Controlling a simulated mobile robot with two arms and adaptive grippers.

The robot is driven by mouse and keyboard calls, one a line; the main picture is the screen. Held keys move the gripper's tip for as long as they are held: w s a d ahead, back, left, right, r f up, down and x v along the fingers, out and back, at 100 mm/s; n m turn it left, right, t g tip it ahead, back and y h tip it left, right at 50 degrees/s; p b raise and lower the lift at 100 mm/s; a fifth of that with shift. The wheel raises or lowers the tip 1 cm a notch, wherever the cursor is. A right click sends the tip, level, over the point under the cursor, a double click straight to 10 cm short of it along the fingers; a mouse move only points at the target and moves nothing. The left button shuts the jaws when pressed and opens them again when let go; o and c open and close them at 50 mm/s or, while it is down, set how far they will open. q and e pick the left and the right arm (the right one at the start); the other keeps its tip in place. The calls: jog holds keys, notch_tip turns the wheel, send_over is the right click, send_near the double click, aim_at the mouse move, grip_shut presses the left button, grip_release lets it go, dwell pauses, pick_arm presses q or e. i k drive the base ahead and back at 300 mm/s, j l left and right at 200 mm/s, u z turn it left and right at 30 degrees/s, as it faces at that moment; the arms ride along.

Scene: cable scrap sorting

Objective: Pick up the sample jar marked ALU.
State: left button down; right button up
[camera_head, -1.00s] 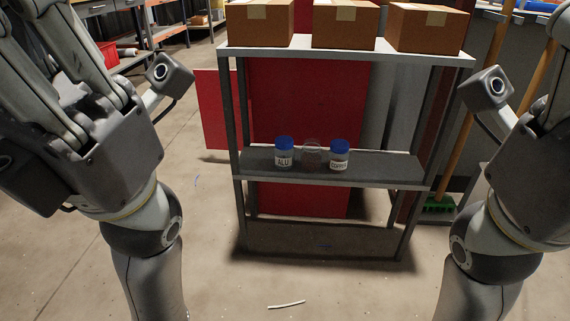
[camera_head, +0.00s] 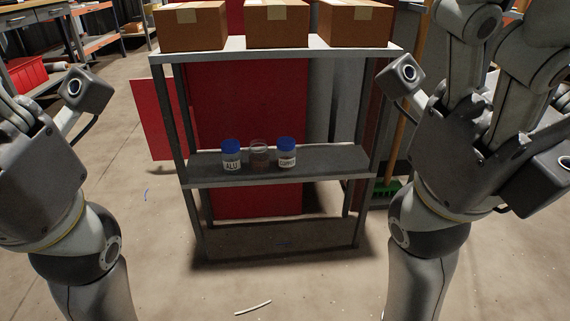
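The sample jar marked ALU (camera_head: 231,154) stands upright on the lower shelf board of a metal rack, left of the other jars. It has a blue lid and a white label. A clear jar (camera_head: 259,154) without a blue lid stands beside it, and a blue-lidded jar with a label seeming to read COPPER (camera_head: 286,153) stands to the right. My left gripper (camera_head: 30,160) is at the left edge, partly cut off. My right gripper (camera_head: 475,160) is raised at the right. Both are well apart from the jars; I cannot make out their fingertips.
The metal rack (camera_head: 330,162) carries cardboard boxes (camera_head: 277,24) on its top board. A red panel (camera_head: 160,117) stands left of it, and a green broom (camera_head: 386,188) leans at the right.

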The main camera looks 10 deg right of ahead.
aim_at(232, 156)
jog(key=i+l, duration=0.6)
jog(key=i, duration=0.15)
jog(key=i+j+u, duration=0.05)
